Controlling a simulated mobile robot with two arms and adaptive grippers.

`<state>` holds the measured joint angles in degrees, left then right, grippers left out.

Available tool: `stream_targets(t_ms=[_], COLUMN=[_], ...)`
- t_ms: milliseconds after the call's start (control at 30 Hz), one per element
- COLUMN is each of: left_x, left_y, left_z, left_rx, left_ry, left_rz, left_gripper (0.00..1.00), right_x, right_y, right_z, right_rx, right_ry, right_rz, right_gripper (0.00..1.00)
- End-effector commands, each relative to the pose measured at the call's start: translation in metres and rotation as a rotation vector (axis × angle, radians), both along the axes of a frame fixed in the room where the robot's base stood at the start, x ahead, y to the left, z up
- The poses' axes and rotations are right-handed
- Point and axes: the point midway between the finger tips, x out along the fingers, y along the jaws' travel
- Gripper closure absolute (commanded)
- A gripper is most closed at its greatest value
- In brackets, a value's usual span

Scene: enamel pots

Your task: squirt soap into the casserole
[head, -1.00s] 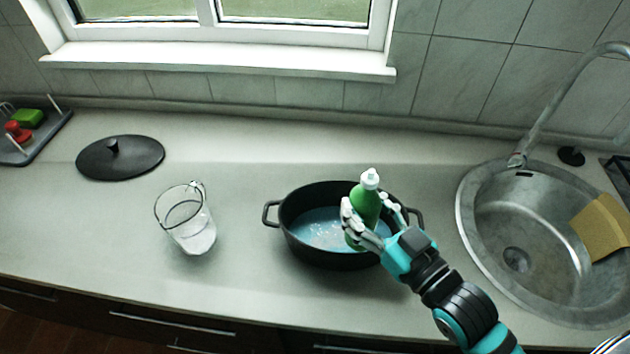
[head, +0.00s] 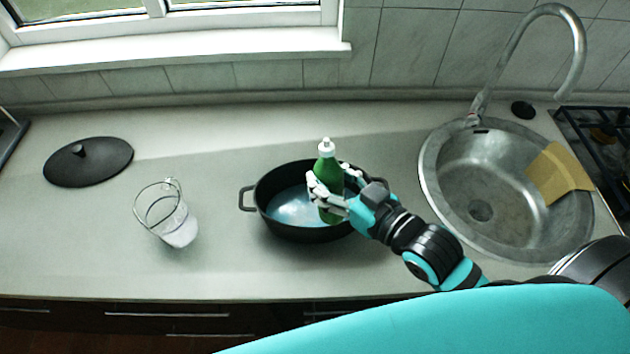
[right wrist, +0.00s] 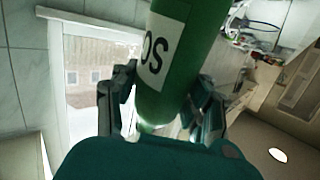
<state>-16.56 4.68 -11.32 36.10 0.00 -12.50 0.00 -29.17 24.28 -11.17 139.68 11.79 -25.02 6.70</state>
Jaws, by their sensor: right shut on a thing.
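The black casserole (head: 285,228) stands on the counter and holds bluish liquid (head: 292,207). The green soap bottle (head: 328,174) with a white cap is upright over the right part of the casserole. My right gripper (head: 332,194) is shut on the bottle, whose lower part is partly hidden by the fingers. In the right wrist view the bottle (right wrist: 180,60) with a white label sits between both fingers. My left gripper is not in view.
A glass jug (head: 168,215) stands left of the casserole, and a black lid (head: 88,162) lies further left. A steel sink (head: 480,210) with a yellow cloth (head: 558,174) and a tap (head: 520,50) is at right.

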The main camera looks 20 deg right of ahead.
Motion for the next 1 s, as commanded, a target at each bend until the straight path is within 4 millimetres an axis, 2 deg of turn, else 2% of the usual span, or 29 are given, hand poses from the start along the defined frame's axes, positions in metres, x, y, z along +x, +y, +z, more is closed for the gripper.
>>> stream_targets(t_ms=[33, 333, 1000], left_x=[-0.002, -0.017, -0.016], left_y=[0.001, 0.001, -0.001], left_z=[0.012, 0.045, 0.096], left_rx=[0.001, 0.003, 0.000], left_ry=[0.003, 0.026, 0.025], left_rz=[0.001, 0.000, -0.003], left_gripper=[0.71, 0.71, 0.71], right_x=[0.001, 0.003, 0.007], right_y=[0.000, 0.001, 0.002], right_z=[0.007, 0.008, -0.005], right_rx=[-0.003, -0.023, -0.069], right_ry=[0.022, 0.171, 0.503], right_rz=[0.000, 0.000, 0.000], right_gripper=[1.00, 1.00, 1.00])
